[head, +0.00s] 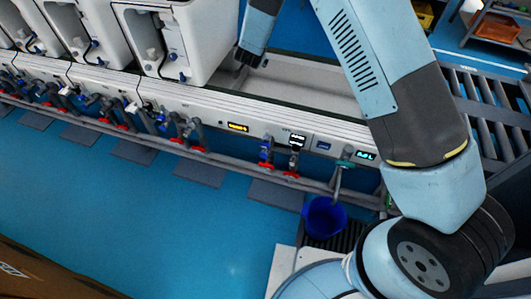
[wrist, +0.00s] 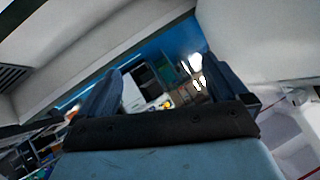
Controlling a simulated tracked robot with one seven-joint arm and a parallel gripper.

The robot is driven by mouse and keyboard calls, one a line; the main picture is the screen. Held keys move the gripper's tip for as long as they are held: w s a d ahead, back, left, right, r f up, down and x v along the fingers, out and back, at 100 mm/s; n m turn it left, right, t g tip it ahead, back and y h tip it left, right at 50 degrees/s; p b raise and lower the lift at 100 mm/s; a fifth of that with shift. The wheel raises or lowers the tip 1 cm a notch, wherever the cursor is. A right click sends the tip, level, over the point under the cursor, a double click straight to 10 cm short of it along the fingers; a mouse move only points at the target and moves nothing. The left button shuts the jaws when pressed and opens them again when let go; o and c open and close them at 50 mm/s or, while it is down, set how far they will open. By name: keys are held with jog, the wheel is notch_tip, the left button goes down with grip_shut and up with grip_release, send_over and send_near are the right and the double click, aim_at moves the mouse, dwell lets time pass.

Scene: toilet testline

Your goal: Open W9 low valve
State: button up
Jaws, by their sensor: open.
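Several small red valve handles sit low on the pipes along the front of the white test line. Two of them are a red handle (head: 290,174) and another red handle (head: 198,149). Blue valve parts (head: 265,153) sit above the red ones. No W9 label is readable, so I cannot tell which valve is W9 low. My gripper (head: 250,60) is open and empty, above the line behind the front panel, beside the nearest white toilet unit (head: 207,45) and apart from the valves. Its two spread fingers also show in the wrist view (wrist: 165,85); no valve can be made out between them.
White toilet units stand along the line at the left. A yellow display (head: 238,127) and a teal display (head: 366,156) are on the front panel (head: 335,128). A blue bucket (head: 325,217) stands below the pipes. The blue floor (head: 130,215) in front is mostly clear.

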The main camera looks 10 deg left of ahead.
jog(key=s+a+f+t+h, duration=0.1)
jog(key=s+a+f, duration=0.1)
jog(key=f, duration=0.5)
jog(key=s+a+f, duration=0.3)
jog(key=f, duration=0.5)
jog(key=n+t+h, duration=0.2)
jog(key=t+h, duration=0.1)
jog(key=t, duration=0.4)
send_near(265, 167)
jog(key=w, duration=0.7)
jog(key=w+d, duration=0.1)
jog(key=w, duration=0.3)
jog(key=shift+c, duration=0.3)
jog(key=c, duration=0.6)
